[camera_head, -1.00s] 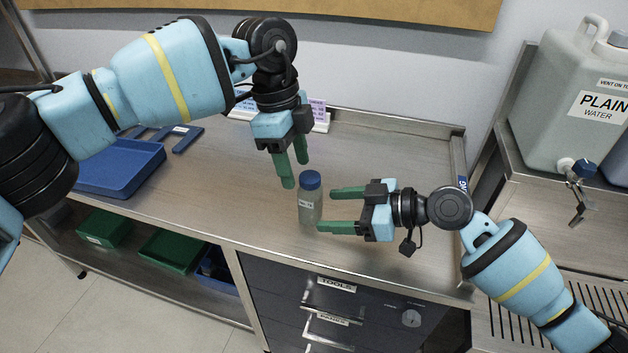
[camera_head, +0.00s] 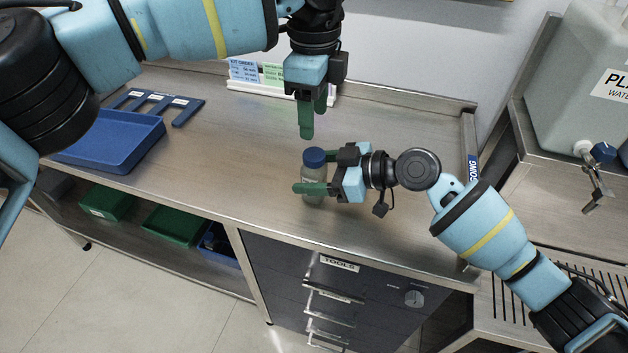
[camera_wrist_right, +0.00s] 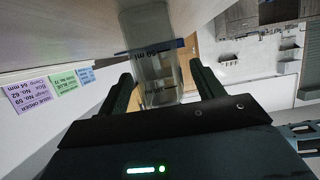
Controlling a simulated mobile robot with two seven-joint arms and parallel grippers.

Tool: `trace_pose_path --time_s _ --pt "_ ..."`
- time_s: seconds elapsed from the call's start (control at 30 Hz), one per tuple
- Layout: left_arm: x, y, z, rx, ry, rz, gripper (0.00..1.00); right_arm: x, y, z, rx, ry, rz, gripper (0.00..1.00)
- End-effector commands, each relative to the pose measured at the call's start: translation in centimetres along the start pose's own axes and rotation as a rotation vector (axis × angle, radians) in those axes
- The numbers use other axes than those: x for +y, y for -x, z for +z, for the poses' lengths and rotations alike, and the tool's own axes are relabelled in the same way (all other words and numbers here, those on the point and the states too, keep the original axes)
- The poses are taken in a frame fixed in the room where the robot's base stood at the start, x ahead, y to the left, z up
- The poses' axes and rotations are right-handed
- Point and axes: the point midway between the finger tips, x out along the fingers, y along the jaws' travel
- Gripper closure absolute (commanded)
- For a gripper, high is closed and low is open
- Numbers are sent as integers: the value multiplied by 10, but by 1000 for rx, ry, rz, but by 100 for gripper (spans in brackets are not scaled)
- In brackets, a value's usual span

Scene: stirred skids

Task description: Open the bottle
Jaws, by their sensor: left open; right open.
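The bottle (camera_head: 312,188) stands upright on the steel worktop, clear-bodied with a blue cap (camera_head: 314,157). My right gripper (camera_head: 312,174) is open around its body, one green finger in front and the other largely hidden behind. In the right wrist view the clear bottle (camera_wrist_right: 155,72) with printed markings lies between the two open fingers. Contact with the fingers cannot be told. My left gripper (camera_head: 313,122) is open and empty, pointing down, above the cap in the picture and apart from it.
The steel worktop (camera_head: 220,160) is clear around the bottle. A blue tray (camera_head: 112,145) and a blue slotted rack (camera_head: 155,103) lie to the left. Label cards (camera_head: 258,74) stand at the back. A water container (camera_head: 575,90) with a tap is at the right.

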Motion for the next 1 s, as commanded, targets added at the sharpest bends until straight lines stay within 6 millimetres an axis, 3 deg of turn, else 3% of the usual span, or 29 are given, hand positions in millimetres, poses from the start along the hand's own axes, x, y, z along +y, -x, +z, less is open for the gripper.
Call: trace_pose_path --time_s 0.2,0.53,1.0 --pt "0 0 0 0 -1 0 46 0 -17 -1 1 0 0 33" --pt "0 0 0 1 -1 0 46 0 -19 0 0 0 1 34" --pt "0 0 0 1 -1 0 46 0 -19 0 0 0 1 96"
